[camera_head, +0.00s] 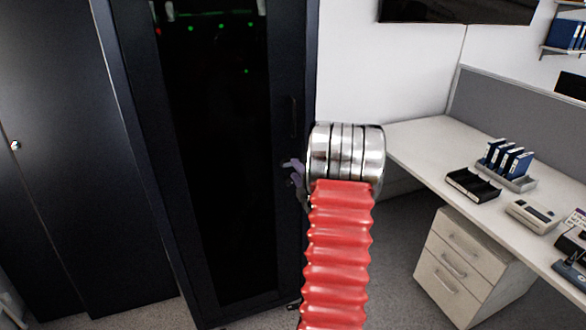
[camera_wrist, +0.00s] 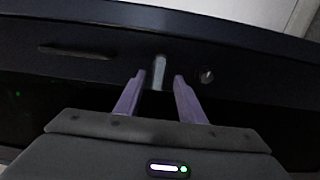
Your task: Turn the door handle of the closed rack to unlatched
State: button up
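The closed rack (camera_head: 143,120) is a tall black cabinet with a dark glass door, left of centre in the head view. My gripper (camera_head: 294,172) shows small and purple at the door's right edge, partly hidden by my arm. In the wrist view, my gripper (camera_wrist: 160,82) has its two purple fingers apart. A light grey upright piece, seemingly the door handle (camera_wrist: 159,70), stands between the fingertips, with gaps on both sides. Its lower end is hard to make out. A small round lock-like part (camera_wrist: 207,76) lies to its right, and a long dark pull (camera_wrist: 75,50) to its left.
My red ribbed arm fills the centre of the head view. A white desk (camera_head: 425,135) with blue binders (camera_head: 508,158) and drawers (camera_head: 460,262) stands at right. More black cabinets (camera_head: 50,130) stand at left. Grey carpet (camera_head: 395,235) is clear between rack and desk.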

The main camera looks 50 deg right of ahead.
jog(key=x, duration=0.3)
jog(key=shift+w, duration=0.1)
jog(key=shift+c, duration=0.5)
grip_shut()
